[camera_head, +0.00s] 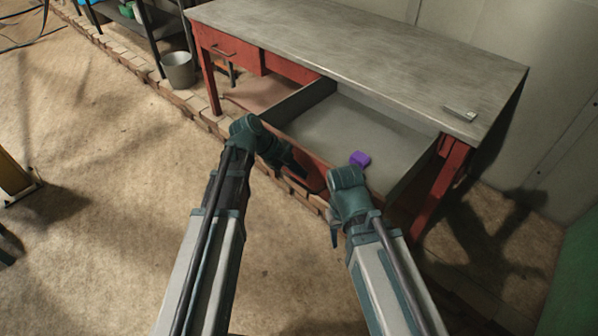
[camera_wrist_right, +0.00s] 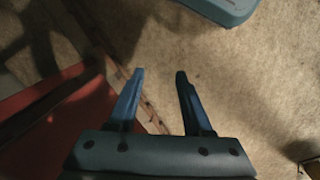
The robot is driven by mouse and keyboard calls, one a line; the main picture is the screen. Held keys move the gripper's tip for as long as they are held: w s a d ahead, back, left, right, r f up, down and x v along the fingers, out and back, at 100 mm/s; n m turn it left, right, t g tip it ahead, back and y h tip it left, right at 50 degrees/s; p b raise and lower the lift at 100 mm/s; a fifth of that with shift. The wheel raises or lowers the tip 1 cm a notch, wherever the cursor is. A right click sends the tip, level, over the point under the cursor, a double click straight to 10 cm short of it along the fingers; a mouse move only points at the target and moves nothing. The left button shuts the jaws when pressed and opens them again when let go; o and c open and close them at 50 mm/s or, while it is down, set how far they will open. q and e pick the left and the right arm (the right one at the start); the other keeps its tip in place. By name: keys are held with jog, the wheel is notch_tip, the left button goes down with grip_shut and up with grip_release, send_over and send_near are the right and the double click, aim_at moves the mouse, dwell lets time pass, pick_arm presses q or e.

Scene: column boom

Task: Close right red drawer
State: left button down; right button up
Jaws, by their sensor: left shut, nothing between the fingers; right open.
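The right red drawer (camera_head: 365,135) is pulled far out from under the grey-topped table (camera_head: 350,40). Its inside is grey, and a purple block (camera_head: 360,159) lies in it near the front edge. My left gripper (camera_head: 298,172) is shut and empty, close to the drawer's red front; I cannot tell whether it touches. My right gripper (camera_head: 334,237) points down in front of the drawer's right part, partly hidden by its own wrist. In the right wrist view its fingers (camera_wrist_right: 160,80) are open with only floor between them, and a red surface (camera_wrist_right: 45,105) lies to the left.
The left red drawer (camera_head: 228,47) is closed. A grey bucket (camera_head: 179,72) stands left of the table by a brick edging. A small metal object (camera_head: 460,113) lies on the tabletop's right end. The floor in front is largely clear.

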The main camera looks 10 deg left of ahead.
pick_arm(q)
jog(key=w+d, duration=0.5)
jog(key=w, duration=0.2)
jog(key=w+d, duration=0.5)
jog(key=w, duration=0.2)
jog(key=w+d, duration=0.5)
jog(key=w, duration=0.2)
send_over(366, 132)
jog(key=s, duration=0.1)
jog(key=shift+s+a, duration=0.2)
jog(key=shift+a, duration=0.25)
jog(key=shift+w+d, duration=0.3)
jog(key=shift+w, duration=0.15)
jog(key=shift+w+d, duration=0.1)
jog(key=shift+w, duration=0.05)
pick_arm(e)
jog(key=shift+w+d, duration=0.6)
jog(key=shift+w, duration=0.3)
pick_arm(q)
jog(key=shift+w+d, duration=0.1)
